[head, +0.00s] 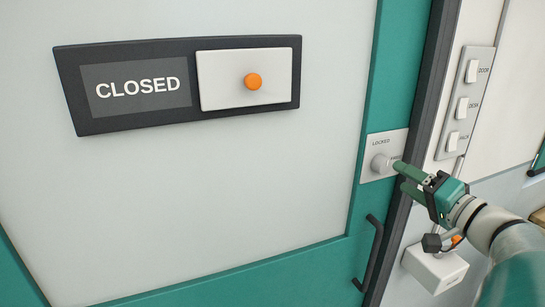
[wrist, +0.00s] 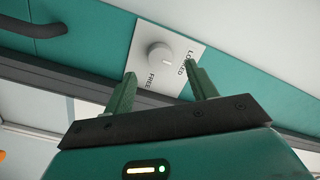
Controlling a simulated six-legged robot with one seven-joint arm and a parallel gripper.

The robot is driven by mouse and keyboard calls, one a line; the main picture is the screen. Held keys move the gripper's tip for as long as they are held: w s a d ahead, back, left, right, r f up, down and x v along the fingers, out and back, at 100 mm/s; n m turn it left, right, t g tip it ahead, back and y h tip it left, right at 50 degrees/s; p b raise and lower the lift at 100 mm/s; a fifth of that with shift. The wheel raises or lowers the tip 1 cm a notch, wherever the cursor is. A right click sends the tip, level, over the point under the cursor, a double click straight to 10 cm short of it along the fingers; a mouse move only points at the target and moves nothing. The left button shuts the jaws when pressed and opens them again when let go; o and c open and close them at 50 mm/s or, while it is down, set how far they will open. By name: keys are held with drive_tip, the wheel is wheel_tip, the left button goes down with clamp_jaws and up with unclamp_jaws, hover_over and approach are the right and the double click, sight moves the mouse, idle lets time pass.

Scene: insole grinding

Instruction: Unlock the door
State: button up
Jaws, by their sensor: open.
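The door (head: 200,190) has a pale panel in a green frame. A lock plate (head: 371,152) marked LOCKED sits on its right edge, with a round grey knob (head: 381,163) on it. In the wrist view the knob (wrist: 159,56) shows between and beyond my fingertips, its light mark pointing toward the LOCKED word; FREE is printed on another side of the plate (wrist: 187,42). My gripper (head: 402,178) is open, its green fingers close to the right of the knob. In the wrist view my gripper (wrist: 161,75) holds nothing. I cannot tell whether a finger touches the plate.
A black door handle (head: 370,254) is below the lock. A CLOSED sign (head: 138,88) with a white slider and orange knob (head: 253,81) is on the door. A switch panel (head: 466,103) and a white box (head: 435,267) are on the wall at right.

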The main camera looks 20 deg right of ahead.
sight(386, 168)
drive_tip(key=w, duration=0.5)
drive_tip(key=shift+w+a, duration=0.2)
drive_tip(key=shift+a, duration=0.15)
drive_tip(key=shift+c, duration=0.3)
drive_tip(key=c, duration=0.9)
